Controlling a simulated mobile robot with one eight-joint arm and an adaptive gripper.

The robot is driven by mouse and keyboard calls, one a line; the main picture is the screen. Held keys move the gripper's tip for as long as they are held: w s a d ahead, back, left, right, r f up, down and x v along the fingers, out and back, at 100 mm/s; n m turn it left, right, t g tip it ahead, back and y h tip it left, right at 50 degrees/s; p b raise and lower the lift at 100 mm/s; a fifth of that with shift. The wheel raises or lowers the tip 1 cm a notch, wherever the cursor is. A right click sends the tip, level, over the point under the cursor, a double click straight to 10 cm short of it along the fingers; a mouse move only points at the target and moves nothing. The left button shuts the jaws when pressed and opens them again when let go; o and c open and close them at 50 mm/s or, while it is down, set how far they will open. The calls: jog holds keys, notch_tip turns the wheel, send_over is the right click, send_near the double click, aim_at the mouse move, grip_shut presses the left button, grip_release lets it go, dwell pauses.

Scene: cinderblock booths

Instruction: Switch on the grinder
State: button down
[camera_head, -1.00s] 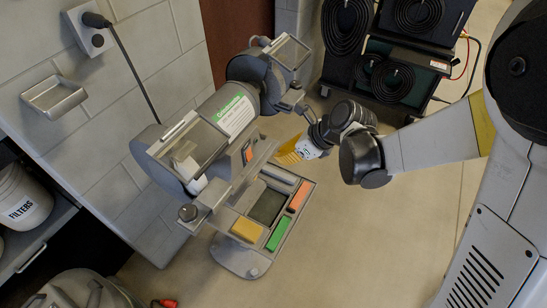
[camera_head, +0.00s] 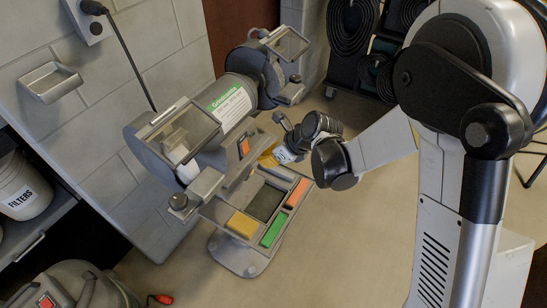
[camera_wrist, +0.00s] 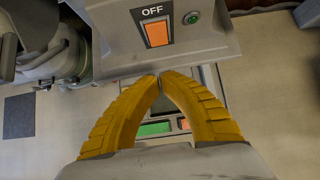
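The grey bench grinder (camera_head: 208,130) stands on a pedestal by the block wall, with a clear shield over each wheel. Its orange rocker switch (camera_head: 244,147) is on the front of the body. In the wrist view the switch (camera_wrist: 157,33) sits under an "OFF" label, with a small green round part (camera_wrist: 192,18) to its right. My gripper (camera_wrist: 160,78) has its yellow fingers together at the tips, with nothing between them. The tips are below the switch in that view; contact cannot be told. In the head view my gripper (camera_head: 268,158) is partly hidden beside the grinder.
A tray (camera_head: 219,209) with coloured blocks is below the grinder's front. A power cord (camera_head: 128,60) runs from the wall outlet. A "FILTERS" bucket (camera_head: 24,190) and a vacuum-like machine (camera_head: 70,285) are at the left. The floor (camera_head: 335,240) in front is open.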

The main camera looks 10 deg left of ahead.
aim_at(246, 147)
jog(key=a, duration=0.1)
jog(key=w+a+f, duration=0.1)
jog(key=a+b, duration=0.1)
jog(key=shift+w+a+f, duration=0.2)
jog(key=shift+f, duration=0.05)
jog(key=shift+w+a, duration=0.2)
jog(key=shift+a, duration=0.3)
jog(key=shift+w+a+f+b, duration=0.2)
jog(key=shift+a+f+b, duration=0.15)
jog(key=shift+a+b, duration=0.25)
jog(key=shift+d+r, duration=0.1)
jog(key=shift+d, duration=0.05)
jog(key=shift+r, duration=0.15)
